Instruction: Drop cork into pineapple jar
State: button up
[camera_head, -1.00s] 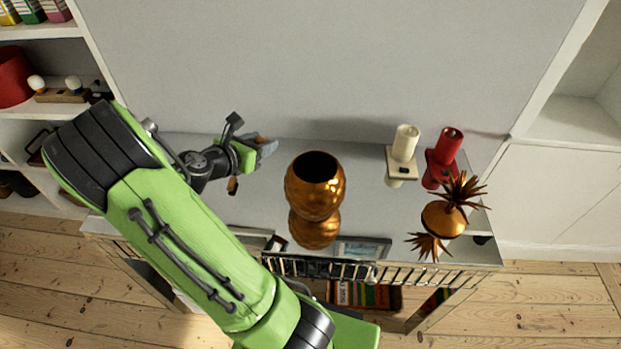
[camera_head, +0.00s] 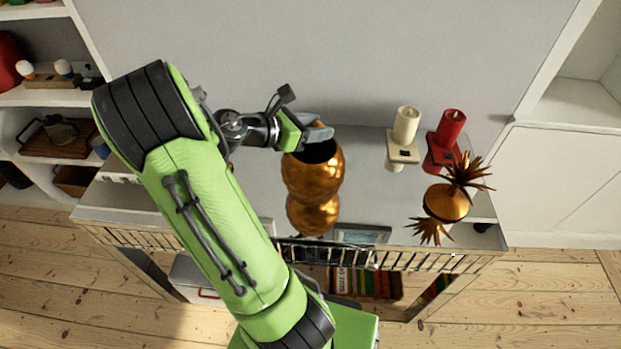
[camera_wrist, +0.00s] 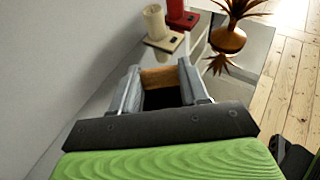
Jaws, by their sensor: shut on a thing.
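The pineapple jar (camera_head: 314,183) is a round golden-copper vessel with a dimpled surface and a dark open mouth, standing upright on the glossy table. My gripper (camera_head: 316,133) is at the back left of its mouth, with the fingers partly over the opening in the head view. In the wrist view my gripper (camera_wrist: 160,75) is shut on a brown piece, the cork (camera_wrist: 160,79), between its grey fingertips. A dark area shows below the cork between the fingers. The cork is hidden in the head view. I cannot tell its exact height above the rim.
A golden leafy pineapple top (camera_head: 446,202) lies to the right. A cream candle (camera_head: 405,126) and a red candle (camera_head: 450,128) stand on holders at the back right. The wall is close behind.

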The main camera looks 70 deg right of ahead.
jog(key=shift+f, duration=0.35)
jog(key=o, duration=1.1)
jog(key=p+v, duration=0.5)
jog(key=v, duration=1.1)
jog(key=shift+s+f, duration=0.1)
